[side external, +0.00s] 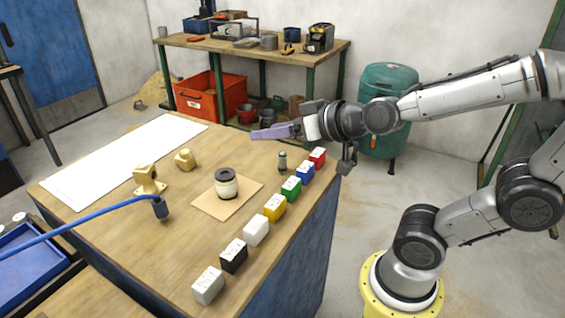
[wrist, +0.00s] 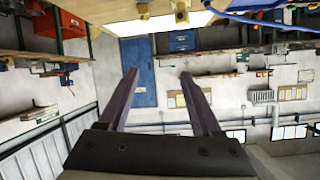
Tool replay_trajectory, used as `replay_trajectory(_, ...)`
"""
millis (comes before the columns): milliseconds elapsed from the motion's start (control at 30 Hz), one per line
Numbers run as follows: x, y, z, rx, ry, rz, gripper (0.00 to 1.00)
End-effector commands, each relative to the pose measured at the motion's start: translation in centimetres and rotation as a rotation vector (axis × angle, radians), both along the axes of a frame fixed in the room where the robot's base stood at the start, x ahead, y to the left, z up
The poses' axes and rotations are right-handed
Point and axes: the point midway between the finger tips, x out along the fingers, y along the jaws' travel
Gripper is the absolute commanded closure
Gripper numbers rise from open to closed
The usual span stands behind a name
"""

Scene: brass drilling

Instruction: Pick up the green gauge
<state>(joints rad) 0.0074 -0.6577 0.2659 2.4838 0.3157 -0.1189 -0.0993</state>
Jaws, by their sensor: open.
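The green gauge (side external: 291,187) is a small block with a pale marked top. It stands on the wooden workbench in a row of coloured blocks along the right edge, between a blue block (side external: 305,171) and a yellow block (side external: 275,207). My gripper (side external: 262,133) is above the far part of the bench, up and to the left of the green gauge and apart from it. Its purple fingers point left, roughly level. In the wrist view the gripper (wrist: 159,74) is open with nothing between its fingers. I cannot make out the green gauge there.
A red block (side external: 317,156), white block (side external: 256,230) and black block (side external: 234,255) share the row. A small dark green cylinder (side external: 282,161) stands close by. A jar (side external: 226,184) sits on a square board. Brass parts (side external: 148,180) and a blue hose (side external: 85,218) are farther left.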

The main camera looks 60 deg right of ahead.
Motion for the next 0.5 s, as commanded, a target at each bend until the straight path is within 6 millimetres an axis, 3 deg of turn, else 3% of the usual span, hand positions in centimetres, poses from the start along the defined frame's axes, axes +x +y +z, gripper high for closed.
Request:
replay_trajectory(100,1.8,-2.4,-1.6,0.006,-0.066,-0.116,0.34)
replay_trajectory(233,2.5,-5.8,-4.2,-0.025,-0.117,-0.266,0.34)
replay_trajectory(400,1.1,-10.1,-9.0,-0.119,-0.106,-0.451,0.34)
replay_trajectory(500,-0.4,-11.5,-12.2,-0.164,-0.045,-0.508,0.34)
